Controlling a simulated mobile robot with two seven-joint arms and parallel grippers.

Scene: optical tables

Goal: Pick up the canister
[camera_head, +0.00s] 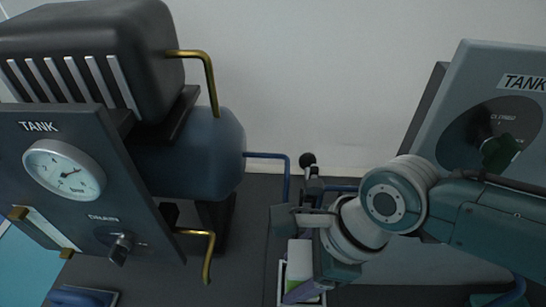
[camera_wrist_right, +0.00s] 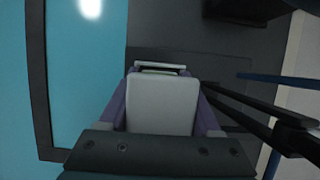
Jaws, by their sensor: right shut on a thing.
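The canister, as far as I can tell, is the pale grey-white block (camera_wrist_right: 162,105) in the middle of the right wrist view. My right gripper (camera_wrist_right: 163,90) has its purple fingers along both sides of this block and is shut on it. In the head view a white and green piece (camera_head: 300,258) shows at the bottom centre, beside a purple finger of my right gripper (camera_head: 302,288). The lower part is cut off by the picture edge, so I cannot tell whether the block touches anything below. My left gripper is not in view.
A dark tank unit with a gauge panel (camera_head: 90,190) and brass pipes fills the left. Another grey TANK panel (camera_head: 480,120) stands at the right. A blue pipe (camera_head: 287,175) runs near the centre. A bright blue surface (camera_wrist_right: 85,60) shows left in the wrist view.

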